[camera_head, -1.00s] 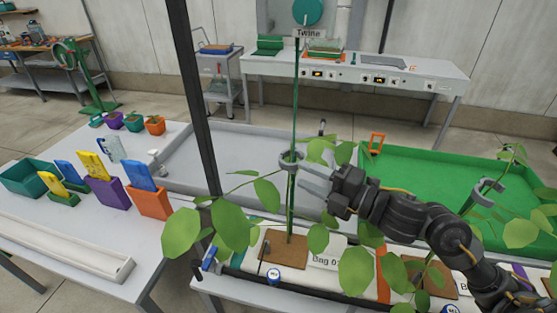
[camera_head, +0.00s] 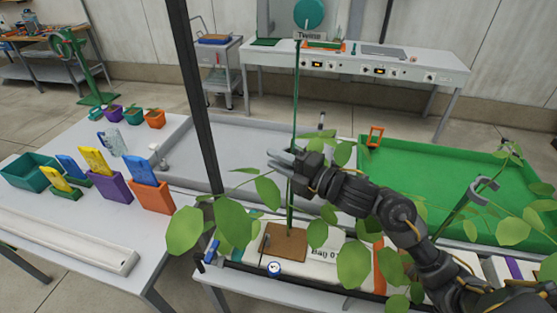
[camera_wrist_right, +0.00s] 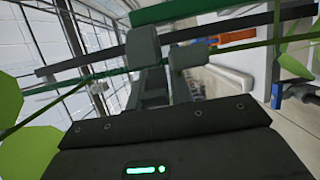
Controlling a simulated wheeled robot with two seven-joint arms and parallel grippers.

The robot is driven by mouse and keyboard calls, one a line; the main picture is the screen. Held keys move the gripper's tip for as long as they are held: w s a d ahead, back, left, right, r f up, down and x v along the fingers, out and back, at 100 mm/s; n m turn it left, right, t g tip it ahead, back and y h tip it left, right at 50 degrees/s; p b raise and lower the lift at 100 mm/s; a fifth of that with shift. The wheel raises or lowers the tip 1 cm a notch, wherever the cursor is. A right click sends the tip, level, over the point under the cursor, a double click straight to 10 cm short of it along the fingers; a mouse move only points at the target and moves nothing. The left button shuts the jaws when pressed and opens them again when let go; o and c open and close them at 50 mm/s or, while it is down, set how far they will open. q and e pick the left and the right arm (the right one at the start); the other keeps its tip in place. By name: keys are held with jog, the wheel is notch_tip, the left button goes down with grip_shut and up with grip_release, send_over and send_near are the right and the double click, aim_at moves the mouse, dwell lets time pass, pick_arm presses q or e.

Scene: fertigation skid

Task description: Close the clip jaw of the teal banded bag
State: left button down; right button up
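My right gripper (camera_head: 276,160) is at the upright green stem (camera_head: 291,195) of the left bag (camera_head: 325,250), above its brown square. In the right wrist view the two fingers (camera_wrist_right: 166,54) stand a little apart, with a narrow gap between them. A green line runs across behind them. The grey clip on this stem is hidden by the gripper in the head view, so I cannot tell how its jaw stands or whether the fingers touch it. A little teal shows at this bag's left end. My left gripper is out of view.
A similar grey clip (camera_head: 483,188) is on the plant at the right. Leaves (camera_head: 232,221) hang around the stem. A dark post (camera_head: 199,110) stands left of it. A green tray (camera_head: 430,165) and a grey tray (camera_head: 188,168) lie behind. Bins stand on the left table.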

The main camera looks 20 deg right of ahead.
grip_shut()
jog(key=shift+d+n+g+y, duration=0.25)
jog(key=shift+n+g+y, duration=0.55)
jog(key=shift+g+y, duration=0.1)
jog(key=shift+s+d+f+n+g+y+b, duration=0.1)
jog(key=shift+f+n+g+y+b, duration=0.05)
jog(key=shift+n+g+y+b, duration=0.75)
jog(key=shift+s+n+g+y, duration=0.1)
jog(key=shift+n+g+y, duration=0.25)
jog(key=shift+g, duration=0.35)
jog(key=shift+o, duration=2.1)
grip_release()
